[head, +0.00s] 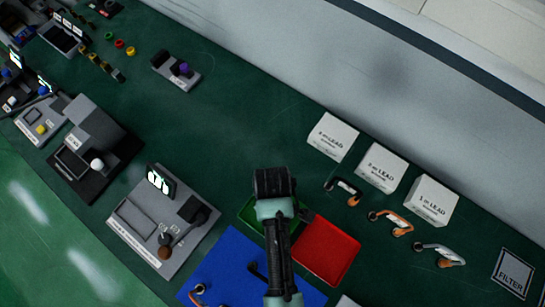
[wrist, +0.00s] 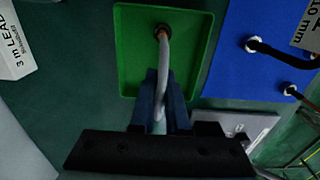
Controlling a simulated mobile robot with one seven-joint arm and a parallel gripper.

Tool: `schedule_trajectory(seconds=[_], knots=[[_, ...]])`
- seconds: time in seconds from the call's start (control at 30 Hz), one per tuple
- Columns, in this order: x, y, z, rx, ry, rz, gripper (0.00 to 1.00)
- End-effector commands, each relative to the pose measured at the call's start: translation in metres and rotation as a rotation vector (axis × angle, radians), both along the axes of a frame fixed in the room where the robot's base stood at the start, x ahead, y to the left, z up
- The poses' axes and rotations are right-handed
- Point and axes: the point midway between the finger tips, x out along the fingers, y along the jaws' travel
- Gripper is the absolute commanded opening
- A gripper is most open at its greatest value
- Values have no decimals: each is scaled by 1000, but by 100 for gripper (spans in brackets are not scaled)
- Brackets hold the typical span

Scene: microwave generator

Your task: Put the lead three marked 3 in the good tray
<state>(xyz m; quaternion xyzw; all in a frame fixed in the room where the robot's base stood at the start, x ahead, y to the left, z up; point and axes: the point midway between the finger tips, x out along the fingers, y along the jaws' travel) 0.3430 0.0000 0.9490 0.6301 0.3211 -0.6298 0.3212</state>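My gripper (wrist: 163,78) is closed around a grey lead (wrist: 163,55) with a copper-coloured end, in the wrist view. The lead runs between the two fingers, and its end lies over the green tray (wrist: 128,50). I cannot tell whether it touches the tray floor. No marking on this lead can be read. In the head view my arm hides much of the green tray (head: 247,213), and my fingertips cannot be made out. The red tray (head: 328,252) is beside it to the right. A white 3 m LEAD box (wrist: 12,45) stands left of the green tray in the wrist view.
Three lead boxes (head: 381,168) stand along the wall, with leads (head: 391,220) lying before them. A blue mat (head: 232,262) with leads lies in front of the trays. A grey instrument (head: 165,220) stands to the left. The bench (head: 250,125) behind my arm is clear.

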Motion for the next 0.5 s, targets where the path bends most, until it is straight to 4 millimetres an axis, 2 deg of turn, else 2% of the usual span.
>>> schedule_trajectory(seconds=[0.03, 0.13, 0.5], knots=[[0, 0, 0, 0, 0, 0, 23], [0, 0, 0, 0, 0, 0, 41], [0, 0, 5, -1, -1, 0, 42]])
